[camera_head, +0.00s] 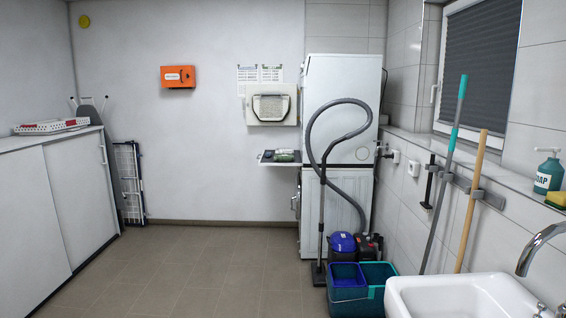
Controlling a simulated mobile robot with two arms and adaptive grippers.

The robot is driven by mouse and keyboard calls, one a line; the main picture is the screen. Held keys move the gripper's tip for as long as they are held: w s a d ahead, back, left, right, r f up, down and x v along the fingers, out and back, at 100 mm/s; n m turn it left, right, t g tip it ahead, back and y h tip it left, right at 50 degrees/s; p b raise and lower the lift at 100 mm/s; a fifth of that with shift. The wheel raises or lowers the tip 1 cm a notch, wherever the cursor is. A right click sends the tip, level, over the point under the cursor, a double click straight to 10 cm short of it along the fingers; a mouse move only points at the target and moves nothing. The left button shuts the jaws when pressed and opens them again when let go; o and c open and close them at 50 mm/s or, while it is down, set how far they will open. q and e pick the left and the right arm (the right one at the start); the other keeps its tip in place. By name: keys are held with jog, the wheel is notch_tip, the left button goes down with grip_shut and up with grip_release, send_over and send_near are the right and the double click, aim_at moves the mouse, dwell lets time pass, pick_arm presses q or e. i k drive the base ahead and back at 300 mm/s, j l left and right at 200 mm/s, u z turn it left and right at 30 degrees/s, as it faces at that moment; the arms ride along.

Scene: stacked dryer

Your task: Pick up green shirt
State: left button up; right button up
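The shelf sticks out to the left between the stacked upper machine (345,115) and lower machine (341,205). The upper machine's door (271,105) hangs open above the shelf. Neither of my grippers is in view.
A vacuum cleaner (343,244) and blue and teal buckets (352,298) stand before the machines. A sink (462,297) is at lower right, with mop handles on the wall. White cabinets (40,210) line the left. The middle floor (205,265) is clear.

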aim_at(281, 157)
jog(key=i+u, duration=0.3)
jog(key=i, duration=3.1)
